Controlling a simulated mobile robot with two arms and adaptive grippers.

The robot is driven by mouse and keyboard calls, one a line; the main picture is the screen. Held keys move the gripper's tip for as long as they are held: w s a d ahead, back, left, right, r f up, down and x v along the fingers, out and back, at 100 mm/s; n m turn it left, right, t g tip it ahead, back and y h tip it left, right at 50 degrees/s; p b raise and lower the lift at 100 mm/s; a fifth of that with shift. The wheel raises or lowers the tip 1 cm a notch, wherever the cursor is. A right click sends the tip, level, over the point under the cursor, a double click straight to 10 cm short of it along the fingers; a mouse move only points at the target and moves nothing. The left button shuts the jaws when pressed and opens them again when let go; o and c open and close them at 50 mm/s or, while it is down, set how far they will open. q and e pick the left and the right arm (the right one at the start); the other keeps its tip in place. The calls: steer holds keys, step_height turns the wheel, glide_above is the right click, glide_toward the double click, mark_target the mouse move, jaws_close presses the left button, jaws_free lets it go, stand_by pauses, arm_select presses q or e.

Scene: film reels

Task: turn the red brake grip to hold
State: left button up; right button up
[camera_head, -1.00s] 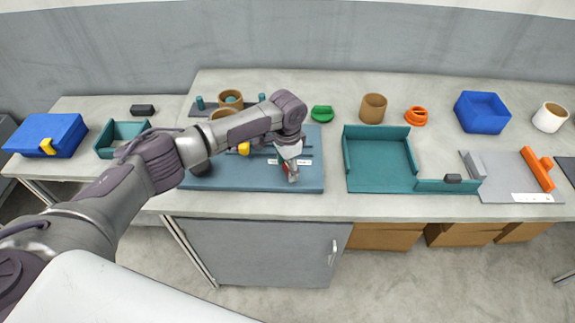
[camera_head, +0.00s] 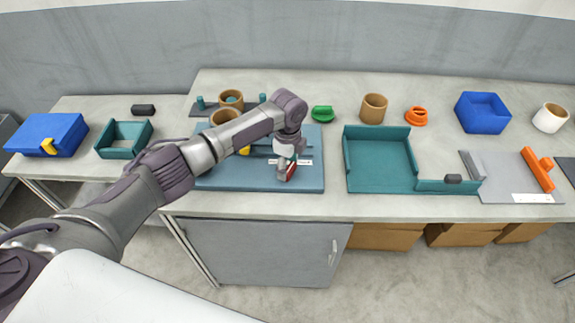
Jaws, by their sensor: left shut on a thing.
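The red brake grip (camera_head: 292,171) shows as a small red piece on the blue-grey board (camera_head: 240,181) on the middle table. My left gripper (camera_head: 287,172) comes down on it from above and is shut on it. The fingers and wrist hide much of the grip, so its exact angle is hard to tell. A white label strip (camera_head: 305,162) lies on the board just right of the gripper. A yellow part (camera_head: 244,151) shows on the board behind my forearm. My right gripper is not in view.
A teal tray (camera_head: 380,180) stands right of the board, with a green piece (camera_head: 322,114) and a brown cup (camera_head: 373,108) behind. A blue box (camera_head: 47,135) and a teal box (camera_head: 124,139) stand at left. The table's front strip is clear.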

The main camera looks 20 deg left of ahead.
arm_select(q)
steer(key=shift+w+r+m, duration=0.1)
steer(key=shift+w+m, duration=0.1)
steer(key=shift+m, duration=1.7)
steer(key=o, duration=1.1)
steer(key=shift+o, duration=0.2)
step_height(320, 180, up, 12)
